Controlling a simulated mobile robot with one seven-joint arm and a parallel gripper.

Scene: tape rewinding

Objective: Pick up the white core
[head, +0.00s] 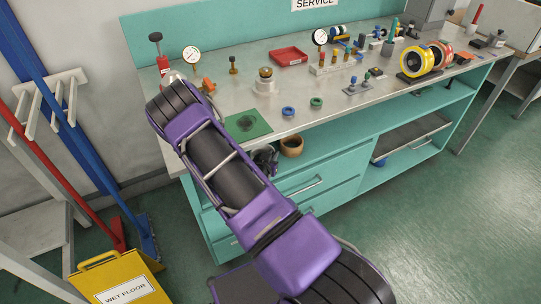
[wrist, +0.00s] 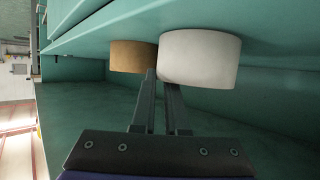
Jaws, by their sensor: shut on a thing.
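The white core (wrist: 200,60) is a plain white, thick cylinder right of centre in the wrist view. It appears against a teal shelf surface, which lies toward the top of that view. My gripper (wrist: 159,78) is shut on the white core at its left side. One finger shows in front of its edge, and the other finger's tip is hidden by the core. In the head view my gripper (head: 265,160) is a dark shape at the bench front, mostly hidden by my purple arm, and I cannot make out the white core there.
A tan core (wrist: 132,56) stands close beside the white one; it also shows in the head view (head: 291,147) below the bench top. The bench top (head: 225,90) overhangs this spot. A green mat (head: 248,124) and blue and green rings lie above.

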